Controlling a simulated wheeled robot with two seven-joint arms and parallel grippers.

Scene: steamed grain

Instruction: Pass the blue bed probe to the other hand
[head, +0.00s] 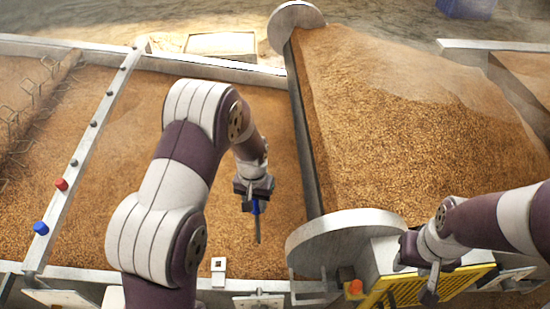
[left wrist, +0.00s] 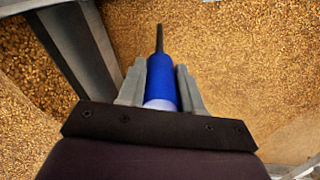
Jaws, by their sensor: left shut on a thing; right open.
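The blue bed probe (left wrist: 161,82) has a blue handle and a thin dark rod. My left gripper (left wrist: 161,92) is shut on its blue handle, one finger on each side, in the left wrist view. In the head view my left gripper (head: 255,196) hangs over the grain bed with the probe (head: 257,222) pointing down. I cannot tell whether the rod's tip touches the grain. My right gripper (head: 431,285) is open at the lower right, above the yellow-framed grate, well apart from the probe. Its fingers are small and partly unclear.
A metal trough (head: 340,225) with round end plates, full of grain, stands right of the probe. A rail (head: 95,130) on the left carries a blue knob (head: 40,228) and a red knob (head: 61,184). A yellow grate (head: 400,290) and an orange knob (head: 355,287) are at the front.

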